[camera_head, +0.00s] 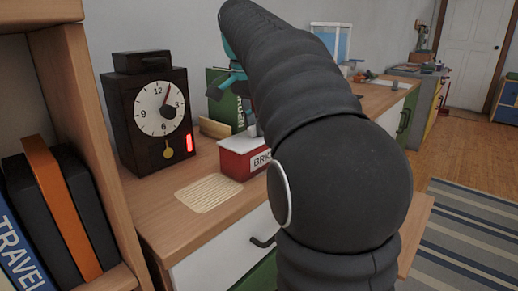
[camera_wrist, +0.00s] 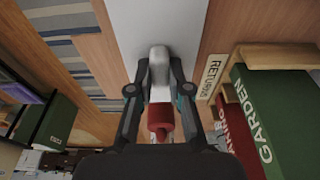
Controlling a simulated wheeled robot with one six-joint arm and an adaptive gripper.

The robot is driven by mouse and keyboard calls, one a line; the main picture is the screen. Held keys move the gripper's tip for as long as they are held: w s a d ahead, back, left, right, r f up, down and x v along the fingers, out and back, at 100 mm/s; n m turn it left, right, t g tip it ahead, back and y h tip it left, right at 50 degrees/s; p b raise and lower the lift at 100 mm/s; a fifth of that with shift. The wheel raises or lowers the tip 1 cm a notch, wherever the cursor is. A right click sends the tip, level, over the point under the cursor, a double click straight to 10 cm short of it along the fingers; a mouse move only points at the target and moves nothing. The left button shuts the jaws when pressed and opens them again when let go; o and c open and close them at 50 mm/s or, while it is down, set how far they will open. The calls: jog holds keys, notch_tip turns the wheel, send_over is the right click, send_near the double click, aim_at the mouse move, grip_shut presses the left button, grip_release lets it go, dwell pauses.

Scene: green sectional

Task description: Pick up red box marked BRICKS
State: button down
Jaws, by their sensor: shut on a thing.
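The red box (camera_head: 240,159) with the letters "BRIC" showing stands upright on the wooden counter in the head view. My arm hides its right end and the rest of its label. A pale grey part shows just above it, partly behind my arm. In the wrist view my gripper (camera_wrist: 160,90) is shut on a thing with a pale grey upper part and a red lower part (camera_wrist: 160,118). I cannot tell from this view whether that thing is the box.
A black clock (camera_head: 155,115) stands on the counter left of the box, behind a slatted mat (camera_head: 208,193). A green GARDEN book (camera_wrist: 255,120) stands in a wooden holder marked RETURNS (camera_wrist: 213,75). A bookshelf (camera_head: 75,80) bounds the left. Striped rug (camera_head: 465,230) lies at right.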

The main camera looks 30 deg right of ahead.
jog(key=shift+r+p, duration=1.05)
jog(key=shift+r, duration=1.9)
jog(key=shift+s, duration=0.1)
